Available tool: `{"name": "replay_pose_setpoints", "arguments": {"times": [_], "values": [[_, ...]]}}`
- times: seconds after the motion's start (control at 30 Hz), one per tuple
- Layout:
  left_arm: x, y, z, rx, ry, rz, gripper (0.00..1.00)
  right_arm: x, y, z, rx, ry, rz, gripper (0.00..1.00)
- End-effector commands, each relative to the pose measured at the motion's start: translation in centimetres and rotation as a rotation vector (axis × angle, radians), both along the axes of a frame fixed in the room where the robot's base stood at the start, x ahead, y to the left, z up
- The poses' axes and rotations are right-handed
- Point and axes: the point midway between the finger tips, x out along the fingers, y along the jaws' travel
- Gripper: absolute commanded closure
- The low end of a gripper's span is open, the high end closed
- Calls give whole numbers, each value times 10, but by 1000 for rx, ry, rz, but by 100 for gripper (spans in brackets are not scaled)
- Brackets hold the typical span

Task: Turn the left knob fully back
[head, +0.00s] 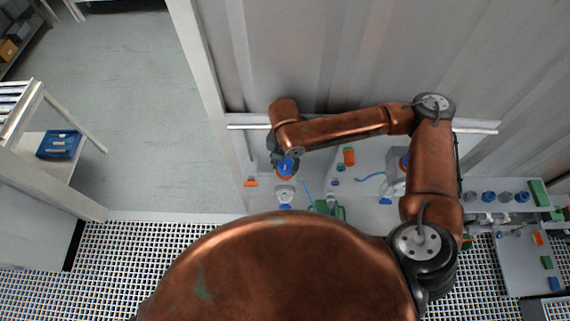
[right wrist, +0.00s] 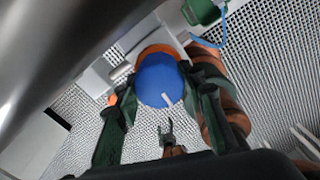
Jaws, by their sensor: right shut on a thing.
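The left knob (head: 287,167) has a blue face and an orange rim, and sits on the left part of the pale panel. My right gripper (head: 281,158) is at it. In the right wrist view the knob's round blue face (right wrist: 158,82) lies between the two dark fingers of my right gripper (right wrist: 160,100), which are shut on its sides. A short white mark on the face points to the lower right. A small two-pronged gripper, my left one (right wrist: 167,132), shows far below with its fingers apart. It does not show in the head view.
A second knob (head: 404,160) is partly hidden by my right arm. White fittings (head: 285,193) and a green part (head: 329,207) sit close below the left knob. A corrugated wall (head: 330,60) rises behind. A blue tray (head: 59,144) stands on the left shelf.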

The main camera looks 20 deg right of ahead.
Motion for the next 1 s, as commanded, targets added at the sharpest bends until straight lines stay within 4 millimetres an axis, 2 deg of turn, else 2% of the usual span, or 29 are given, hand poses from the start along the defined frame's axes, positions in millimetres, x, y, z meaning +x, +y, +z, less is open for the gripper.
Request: {"name": "replay_pose_setpoints", "arguments": {"times": [0.3, 0.73, 0.77, 1.0], "values": [[0, 0, 0, 0, 0, 0, 36, 0, 0, 0, 0, -1, 77, 88], [0, 0, 0, 0, -1, 0, 36, 0, 0, 0, 0, -1, 85, 88], [0, 0, 0, 0, -1, 0, 36, 0, 0, 0, 0, -1, 85, 61], [0, 0, 0, 0, -1, 0, 36, 0, 0, 0, 1, -1, 83, 45]]}}
